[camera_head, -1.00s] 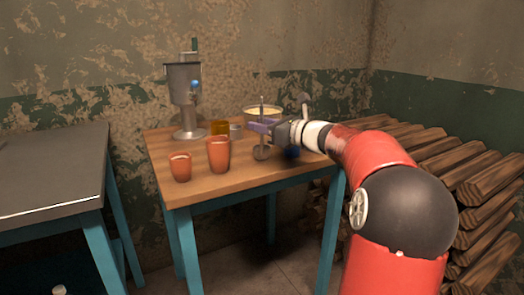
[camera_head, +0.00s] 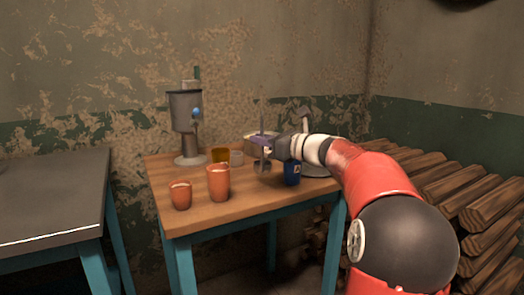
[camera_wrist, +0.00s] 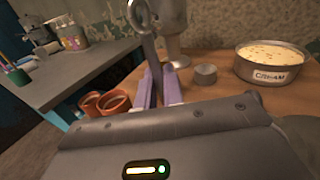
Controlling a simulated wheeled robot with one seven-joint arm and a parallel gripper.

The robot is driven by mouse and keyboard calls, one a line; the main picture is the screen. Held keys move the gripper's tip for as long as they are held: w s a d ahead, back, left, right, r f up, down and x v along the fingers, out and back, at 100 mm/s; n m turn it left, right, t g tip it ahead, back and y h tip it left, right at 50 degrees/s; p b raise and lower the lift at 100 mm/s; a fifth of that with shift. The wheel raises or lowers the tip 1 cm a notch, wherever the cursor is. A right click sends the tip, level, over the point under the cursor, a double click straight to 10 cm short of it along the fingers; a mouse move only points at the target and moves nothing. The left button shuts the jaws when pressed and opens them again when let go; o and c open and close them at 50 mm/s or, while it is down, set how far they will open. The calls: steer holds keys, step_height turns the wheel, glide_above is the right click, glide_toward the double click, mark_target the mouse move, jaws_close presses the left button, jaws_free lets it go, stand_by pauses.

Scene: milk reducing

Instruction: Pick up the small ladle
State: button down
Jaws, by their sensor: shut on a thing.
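My gripper (camera_head: 262,144) is shut on the small ladle and holds it upright over the wooden table. The ladle (camera_head: 262,166) is grey metal with a thin vertical handle and a small bowl at its lower end. In the wrist view the handle's looped top (camera_wrist: 143,18) rises between my purple fingers (camera_wrist: 159,88). The ladle's bowl is hidden in the wrist view by the gripper. In the head view the bowl looks raised above the tabletop.
Two orange cups (camera_head: 218,183) stand front left, and a metal separator (camera_head: 187,125) behind them. A pan labelled cream (camera_wrist: 270,75) stands behind the gripper. A blue cup (camera_head: 292,173) stands under my arm. A grey table (camera_head: 50,195) is at left.

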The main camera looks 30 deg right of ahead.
step_height(320, 180, up, 16)
steer(key=shift+r+p, duration=0.15)
steer(key=shift+p, duration=0.45)
stand_by(0.5)
